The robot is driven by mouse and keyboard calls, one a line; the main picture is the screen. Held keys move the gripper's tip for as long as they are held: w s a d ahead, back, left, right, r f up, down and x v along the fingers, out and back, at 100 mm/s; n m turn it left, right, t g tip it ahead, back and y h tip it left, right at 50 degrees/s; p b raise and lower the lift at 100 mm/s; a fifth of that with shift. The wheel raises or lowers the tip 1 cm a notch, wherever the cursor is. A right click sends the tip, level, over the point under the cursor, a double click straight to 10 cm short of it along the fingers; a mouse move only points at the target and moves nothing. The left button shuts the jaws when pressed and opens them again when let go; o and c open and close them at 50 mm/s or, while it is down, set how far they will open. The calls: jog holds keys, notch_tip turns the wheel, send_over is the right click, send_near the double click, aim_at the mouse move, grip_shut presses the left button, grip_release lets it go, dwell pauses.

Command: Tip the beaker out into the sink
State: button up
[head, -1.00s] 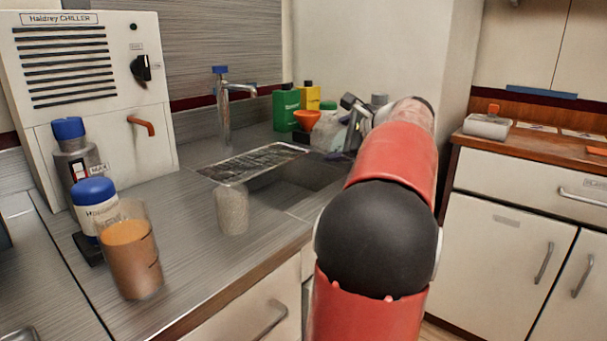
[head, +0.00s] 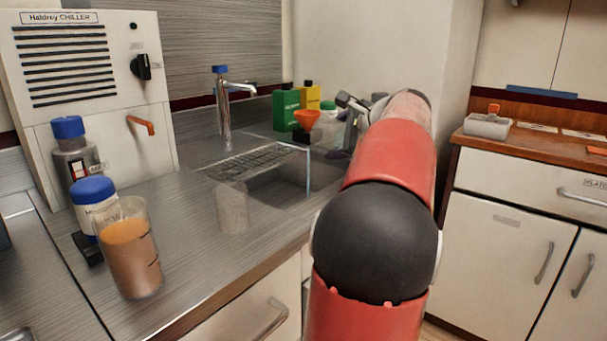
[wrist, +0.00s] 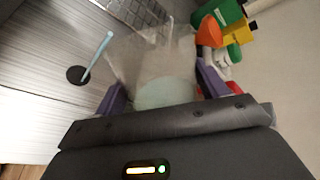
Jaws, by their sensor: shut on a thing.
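In the wrist view, my gripper (wrist: 158,92) has its purple fingers closed on the sides of a clear beaker (wrist: 150,60). Pale greenish liquid shows inside it near the palm. The beaker is tipped, and a thin pale blue stream (wrist: 97,55) falls toward a dark round drain (wrist: 76,75). In the head view, my gripper is over the right part of the sink (head: 280,190), mostly hidden by my arm. The pale stream also shows there as a vertical line (head: 308,170) going down into the basin.
A beaker of orange-brown liquid (head: 130,260) and a grey, grainy-looking cup (head: 232,208) stand on the counter. A tap (head: 224,108) and a rack (head: 255,160) are at the sink. Green (head: 286,110) and yellow (head: 310,97) bottles and an orange funnel (head: 306,119) stand behind.

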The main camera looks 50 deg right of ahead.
aim_at(328, 145)
jog(key=shift+a+f+n+h+b, duration=0.15)
jog(key=shift+f+n+h+b, duration=0.25)
jog(key=shift+b, duration=0.5)
dwell(0.8)
jog(key=shift+w+a+f+n+g+h+b, duration=0.2)
jog(key=shift+w+a+n+g+h+b, duration=0.25)
jog(key=shift+a+n+b, duration=0.3)
dwell(1.0)
jog(key=shift+a+f+n+g+h+b, duration=0.25)
jog(key=shift+f+n+h+b, duration=0.15)
jog(key=shift+b, duration=0.3)
dwell(0.8)
jog(key=shift+r, duration=0.15)
dwell(0.4)
